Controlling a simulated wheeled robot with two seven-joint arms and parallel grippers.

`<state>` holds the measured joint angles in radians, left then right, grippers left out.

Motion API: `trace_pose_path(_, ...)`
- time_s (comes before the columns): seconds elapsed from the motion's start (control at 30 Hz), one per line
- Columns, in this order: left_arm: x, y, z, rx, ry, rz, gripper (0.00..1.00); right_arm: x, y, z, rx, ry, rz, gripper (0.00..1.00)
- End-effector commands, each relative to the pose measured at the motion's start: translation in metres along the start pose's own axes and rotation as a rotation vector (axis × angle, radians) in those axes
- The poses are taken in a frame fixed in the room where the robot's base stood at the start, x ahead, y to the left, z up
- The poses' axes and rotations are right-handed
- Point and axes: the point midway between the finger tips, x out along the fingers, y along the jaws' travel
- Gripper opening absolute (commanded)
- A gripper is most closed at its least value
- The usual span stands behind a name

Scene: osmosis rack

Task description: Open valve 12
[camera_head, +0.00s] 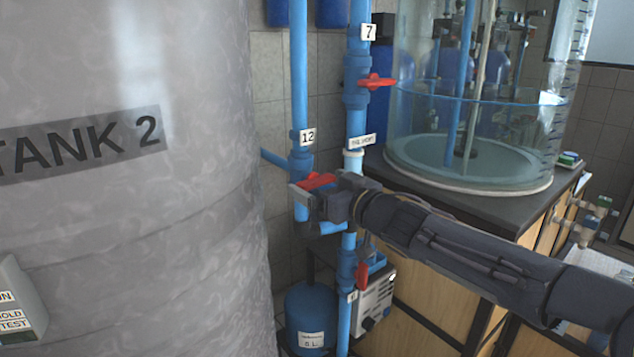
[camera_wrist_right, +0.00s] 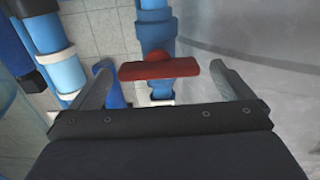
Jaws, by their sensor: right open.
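Valve 12 is on a blue vertical pipe between the tank and the rack, below a white "12" label (camera_head: 308,137). Its red handle (camera_head: 318,181) shows just above my right gripper (camera_head: 306,194), which reaches in from the right. In the right wrist view the red handle (camera_wrist_right: 158,69) lies crosswise over the blue valve body (camera_wrist_right: 157,30). My right gripper (camera_wrist_right: 168,82) is open there, with one finger on each side of the handle. I cannot tell whether either finger touches it. My left gripper is not in view.
The grey tank marked "TANK 2" (camera_head: 120,230) fills the left. Valve 7's red handle (camera_head: 376,82) is on the neighbouring pipe. Another red handle (camera_head: 361,275) hangs below my arm. A clear cylinder (camera_head: 470,140) stands on a dark counter (camera_head: 490,205) at right.

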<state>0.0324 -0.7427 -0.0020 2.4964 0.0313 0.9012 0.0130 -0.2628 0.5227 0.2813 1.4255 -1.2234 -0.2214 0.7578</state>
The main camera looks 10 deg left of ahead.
Motion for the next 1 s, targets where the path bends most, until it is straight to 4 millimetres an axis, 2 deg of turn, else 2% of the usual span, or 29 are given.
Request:
trace_pose_path(0.1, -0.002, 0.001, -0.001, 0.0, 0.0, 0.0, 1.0, 0.015, 0.001, 0.0, 0.001, -0.001, 0.001, 1.0)
trace_pose_path(0.2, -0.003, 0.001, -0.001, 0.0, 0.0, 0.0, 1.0, 0.021, 0.001, 0.0, -0.001, -0.001, 0.002, 1.0)
trace_pose_path(0.5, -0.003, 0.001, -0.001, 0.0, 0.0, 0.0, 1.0, 0.023, 0.001, 0.0, -0.001, -0.001, 0.002, 0.99)
trace_pose_path(0.83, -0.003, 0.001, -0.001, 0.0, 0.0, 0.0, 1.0, 0.022, 0.001, 0.0, 0.0, -0.001, 0.003, 0.56)
trace_pose_path(1.0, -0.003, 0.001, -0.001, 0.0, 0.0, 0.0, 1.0, 0.022, 0.001, 0.0, -0.009, -0.001, 0.003, 0.55)
